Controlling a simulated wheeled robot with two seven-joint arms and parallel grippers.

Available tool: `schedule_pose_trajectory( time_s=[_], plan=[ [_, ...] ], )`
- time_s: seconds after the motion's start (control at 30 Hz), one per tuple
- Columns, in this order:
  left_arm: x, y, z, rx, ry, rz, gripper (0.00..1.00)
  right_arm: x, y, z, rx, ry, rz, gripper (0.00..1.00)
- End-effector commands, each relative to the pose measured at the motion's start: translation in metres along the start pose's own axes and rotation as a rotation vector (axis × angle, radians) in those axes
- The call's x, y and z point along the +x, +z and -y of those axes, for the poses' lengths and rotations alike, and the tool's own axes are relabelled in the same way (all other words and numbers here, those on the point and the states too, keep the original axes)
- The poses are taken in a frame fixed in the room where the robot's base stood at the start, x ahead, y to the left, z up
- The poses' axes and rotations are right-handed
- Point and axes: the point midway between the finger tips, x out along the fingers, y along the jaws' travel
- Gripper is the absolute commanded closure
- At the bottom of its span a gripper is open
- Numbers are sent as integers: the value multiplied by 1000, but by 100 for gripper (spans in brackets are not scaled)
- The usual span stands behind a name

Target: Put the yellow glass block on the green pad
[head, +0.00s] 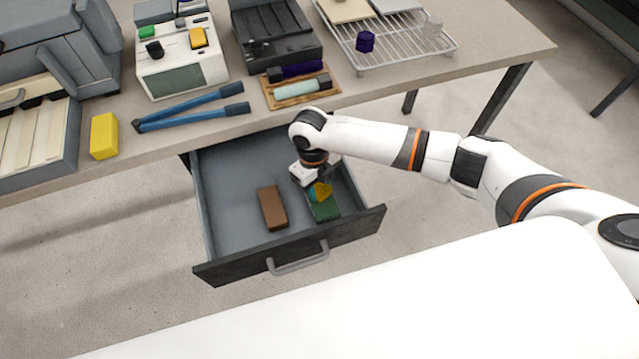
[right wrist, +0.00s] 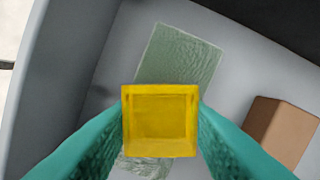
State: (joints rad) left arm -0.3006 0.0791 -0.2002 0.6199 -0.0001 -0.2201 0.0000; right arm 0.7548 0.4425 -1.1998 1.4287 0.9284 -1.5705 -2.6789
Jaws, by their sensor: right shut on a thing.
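The yellow glass block (head: 324,191) is held by my right gripper (head: 319,187) inside the open drawer. In the right wrist view the block (right wrist: 160,120) sits between the two teal fingers of the gripper (right wrist: 161,105), which are shut on it. The green pad (head: 325,210) lies on the drawer floor at its right side. In the right wrist view the pad (right wrist: 180,55) shows beyond the block, which covers part of it. I cannot tell whether the block touches the pad. My left gripper is not in view.
A brown block (head: 271,208) lies in the drawer (head: 231,165) left of the pad. The drawer walls and front stand close around my gripper.

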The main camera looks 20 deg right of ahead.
Motion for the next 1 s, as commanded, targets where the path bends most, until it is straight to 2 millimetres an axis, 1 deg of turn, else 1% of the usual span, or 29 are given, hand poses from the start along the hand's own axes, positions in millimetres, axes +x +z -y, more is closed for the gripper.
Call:
schedule_pose_trajectory(
  time_s=[0.27, 0.3, 0.37, 0.4, 0.67, 0.73, 0.87, 1.0],
  plan=[
    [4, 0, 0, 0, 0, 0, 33, 6, -1, 0, 1, 0, 0, 87],
    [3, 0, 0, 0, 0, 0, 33, 5, -1, 0, 1, 0, 0, 57],
    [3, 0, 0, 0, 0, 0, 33, 5, -1, 0, 1, 0, 0, 47],
    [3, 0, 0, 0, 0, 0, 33, 4, -1, 0, 1, 0, 0, 40],
    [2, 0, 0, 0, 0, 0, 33, 4, -1, 0, 1, 0, 0, 40],
    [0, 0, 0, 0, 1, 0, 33, 1, 0, 0, 1, 0, 0, 40],
    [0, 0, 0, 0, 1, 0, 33, -12, -1, 0, 1, 0, -4, 40],
    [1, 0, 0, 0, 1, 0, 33, -41, -1, 0, -1, 1, -5, 40]
  ],
)
